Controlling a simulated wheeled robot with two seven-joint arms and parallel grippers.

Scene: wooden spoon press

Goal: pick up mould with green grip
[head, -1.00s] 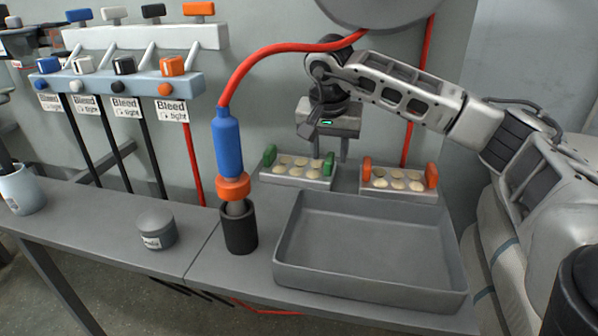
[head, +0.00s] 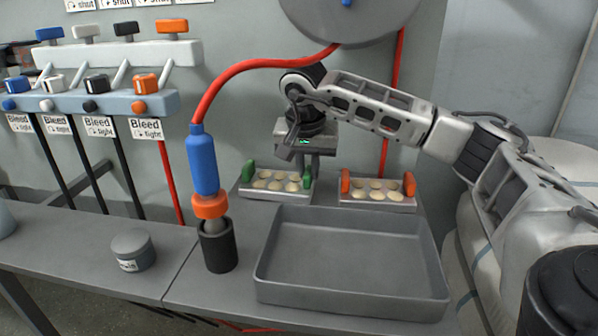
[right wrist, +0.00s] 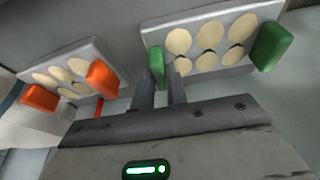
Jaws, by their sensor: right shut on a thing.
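The mould with green grips (head: 276,184) is at the back of the bench, behind the grey tray. It is a pale metal block with several round cream-coloured discs and a green grip at each end. My right gripper (head: 317,167) points down at its right-hand grip. In the right wrist view the mould (right wrist: 208,61) is at the top, and my right gripper (right wrist: 160,88) has its two fingers on either side of the near green grip (right wrist: 157,68). Whether the mould touches the bench is hard to tell. My left gripper is out of view.
A mould with orange grips (head: 377,191) stands to the right. The deep grey tray (head: 350,292) is in front, empty. A blue tool (head: 202,160) on a red hose stands in a black holder (head: 218,246) at left, near a grey lidded pot (head: 133,249).

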